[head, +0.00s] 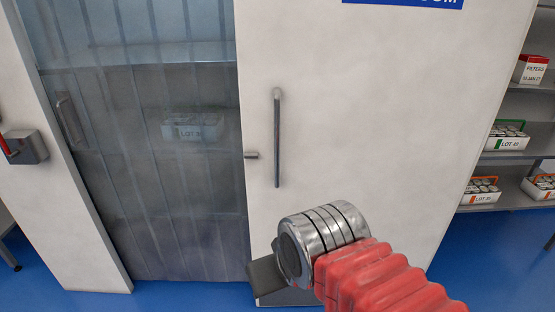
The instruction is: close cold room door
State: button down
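The cold room door (370,110) is a white panel, standing to the right of a doorway. The doorway is open and hung with a clear strip curtain (140,200). A vertical grey bar handle (277,137) is on the door near its left edge. A small grey stub (251,155) sticks out at that edge. My gripper (262,277) shows only as a dark grey part beyond my metal wrist, low in front of the door and below the handle. Its fingertips cannot be made out, and no contact with the handle shows.
A grey box with a red lever (24,147) is on the white wall left of the doorway. A tub marked LOT (192,128) shows dimly behind the strips. Shelves (515,154) with several tubs stand at right. Blue floor (490,255) is clear at lower right.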

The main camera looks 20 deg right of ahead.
aim_at(386, 109)
jog(key=z, duration=0.05)
jog(key=i, duration=1)
jog(key=u, duration=0.05)
